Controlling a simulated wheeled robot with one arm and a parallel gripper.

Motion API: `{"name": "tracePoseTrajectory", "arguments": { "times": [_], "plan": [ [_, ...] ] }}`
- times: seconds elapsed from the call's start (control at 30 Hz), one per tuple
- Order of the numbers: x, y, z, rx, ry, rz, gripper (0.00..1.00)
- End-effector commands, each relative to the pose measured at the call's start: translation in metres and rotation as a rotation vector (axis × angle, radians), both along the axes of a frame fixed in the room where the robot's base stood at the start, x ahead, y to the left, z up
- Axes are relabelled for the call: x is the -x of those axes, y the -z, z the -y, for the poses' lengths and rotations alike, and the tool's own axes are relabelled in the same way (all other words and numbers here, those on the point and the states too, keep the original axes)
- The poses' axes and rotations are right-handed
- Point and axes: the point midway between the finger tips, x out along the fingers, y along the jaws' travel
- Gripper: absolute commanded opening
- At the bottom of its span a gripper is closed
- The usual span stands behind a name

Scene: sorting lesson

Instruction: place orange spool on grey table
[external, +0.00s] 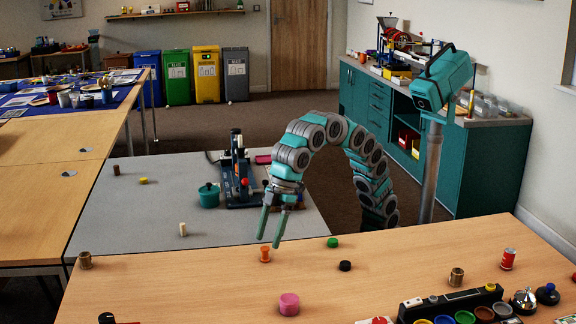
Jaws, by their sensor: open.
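The small orange spool (265,255) stands upright on the light wooden table in front, near that table's far edge. My gripper (268,241) points down just above the spool, its two green fingers apart. In the picture, the fingertips end at about the spool's top; I cannot tell whether they touch it or are exactly over it. Nothing shows between the fingers. The grey table (130,220) lies behind the wooden table, with a wide bare area at its left and middle.
On the grey table are a teal pot (209,196), a dark blue device (238,180), a cream spool (183,229) and small pieces at the left. Near the orange spool are a green piece (333,243), a black piece (345,266) and a pink cylinder (289,304).

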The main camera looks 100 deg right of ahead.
Motion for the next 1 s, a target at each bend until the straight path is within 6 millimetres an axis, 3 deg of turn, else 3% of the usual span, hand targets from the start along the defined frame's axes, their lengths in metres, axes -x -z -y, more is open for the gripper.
{"name": "tracePoseTrajectory", "arguments": {
  "times": [0.3, 0.57, 1.0],
  "plan": [
    [-0.011, 0.039, -0.009, 0.004, -0.001, -0.004, 0.65],
    [-0.014, 0.043, -0.011, 0.002, 0.0, 0.0, 0.65],
    [-0.014, 0.043, -0.011, 0.002, 0.0, 0.0, 0.16]
  ]
}}
